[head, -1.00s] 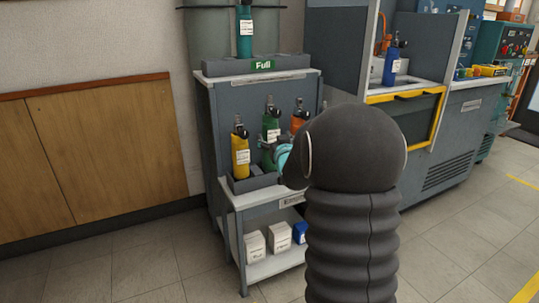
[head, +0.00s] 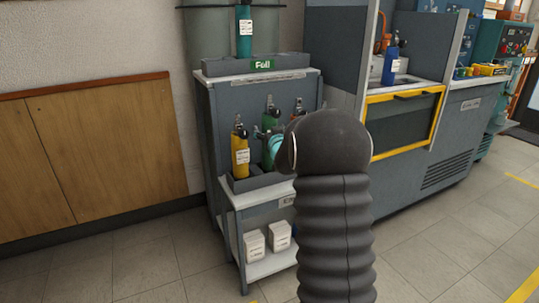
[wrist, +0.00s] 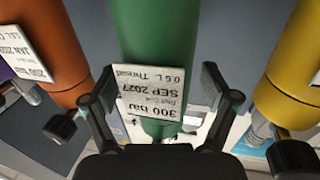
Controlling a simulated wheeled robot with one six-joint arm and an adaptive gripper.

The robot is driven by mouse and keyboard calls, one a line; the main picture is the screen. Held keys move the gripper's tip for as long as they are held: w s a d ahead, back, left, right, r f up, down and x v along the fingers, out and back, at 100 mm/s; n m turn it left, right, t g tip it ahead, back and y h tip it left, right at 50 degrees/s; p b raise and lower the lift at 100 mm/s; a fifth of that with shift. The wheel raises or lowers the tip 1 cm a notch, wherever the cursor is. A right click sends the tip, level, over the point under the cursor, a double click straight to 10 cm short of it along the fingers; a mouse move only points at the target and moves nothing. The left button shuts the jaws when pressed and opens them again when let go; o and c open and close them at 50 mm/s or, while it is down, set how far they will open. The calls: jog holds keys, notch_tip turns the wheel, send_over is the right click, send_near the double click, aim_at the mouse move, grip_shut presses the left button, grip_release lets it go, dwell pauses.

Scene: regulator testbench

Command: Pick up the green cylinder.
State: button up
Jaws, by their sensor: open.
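The green cylinder (wrist: 157,45) stands in the middle of the wrist view, with a white label (wrist: 160,92) that reads upside down. My gripper (wrist: 157,82) is open, with one finger on each side of the cylinder and small gaps showing. In the head view, the green cylinder (head: 270,118) is in the rack on the grey cart, partly hidden by my gripper (head: 264,137) and arm. I cannot tell from the head view how far the fingers reach around it.
A yellow cylinder (head: 240,155) and an orange cylinder (wrist: 48,50) flank the green one closely. The rack (head: 250,183) sits on the cart, with white boxes (head: 254,244) on its lower shelf. A teal cylinder (head: 244,35) stands above, behind the "Full" sign (head: 263,64).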

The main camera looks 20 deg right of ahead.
aim_at(270, 102)
jog(key=c, duration=1.2)
jog(key=shift+r, duration=0.2)
jog(key=c, duration=0.3)
jog(key=shift+r, duration=0.1)
notch_tip(270, 102, up, 10)
jog(key=shift+f+p, duration=0.1)
jog(key=shift+p, duration=0.25)
